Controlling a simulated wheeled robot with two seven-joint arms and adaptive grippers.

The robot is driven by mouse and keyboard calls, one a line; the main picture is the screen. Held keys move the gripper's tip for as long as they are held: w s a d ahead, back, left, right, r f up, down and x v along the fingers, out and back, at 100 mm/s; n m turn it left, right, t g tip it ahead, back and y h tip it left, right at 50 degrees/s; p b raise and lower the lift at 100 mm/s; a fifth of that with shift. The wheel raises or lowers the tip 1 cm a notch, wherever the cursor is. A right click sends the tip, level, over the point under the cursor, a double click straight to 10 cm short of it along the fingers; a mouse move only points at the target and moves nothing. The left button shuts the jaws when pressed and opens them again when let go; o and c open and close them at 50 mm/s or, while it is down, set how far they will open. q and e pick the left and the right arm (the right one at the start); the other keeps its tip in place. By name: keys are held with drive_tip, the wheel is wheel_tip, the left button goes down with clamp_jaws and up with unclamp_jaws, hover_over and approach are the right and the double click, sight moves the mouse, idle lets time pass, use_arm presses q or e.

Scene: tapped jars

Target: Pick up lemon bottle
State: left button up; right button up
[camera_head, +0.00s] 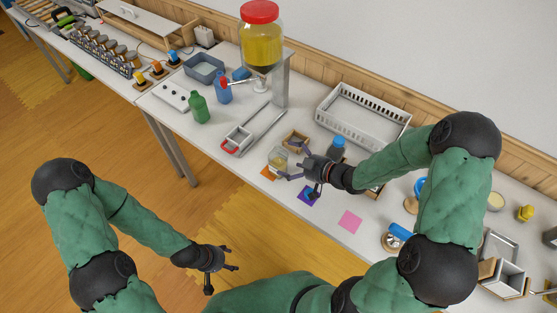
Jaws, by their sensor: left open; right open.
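A small clear bottle with pale yellow contents (277,159) stands upright on the front part of the table, by an orange square (268,174). It looks like the lemon bottle; I read no label on it. My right gripper (289,161) is open at its right side, with the fingers pointing left towards it. I cannot tell whether they touch it. My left gripper (229,262) is open and empty, low in front of the table and away from it.
A big red-lidded jar of yellow liquid (261,45) stands on a raised holder behind. A green bottle (199,108), a blue bottle (223,93) and a blue-capped bottle (337,149) stand nearby. A white basket (362,112) is at the back. A small wooden box (296,140) is close behind.

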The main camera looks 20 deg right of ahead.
drive_tip(key=x, duration=0.2)
drive_tip(key=shift+w+f, duration=0.2)
drive_tip(key=shift+w, duration=0.1)
drive_tip(key=b+x, duration=0.1)
drive_tip(key=x, duration=0.1)
drive_tip(key=b+x, duration=0.1)
drive_tip(key=x, duration=0.1)
drive_tip(key=shift+s+f, duration=0.1)
drive_tip(key=shift+f, duration=0.15)
drive_tip(key=shift+w+a+f, duration=0.1)
drive_tip(key=shift+w+a, duration=0.25)
drive_tip(key=shift+w, duration=0.1)
drive_tip(key=c, duration=1.4)
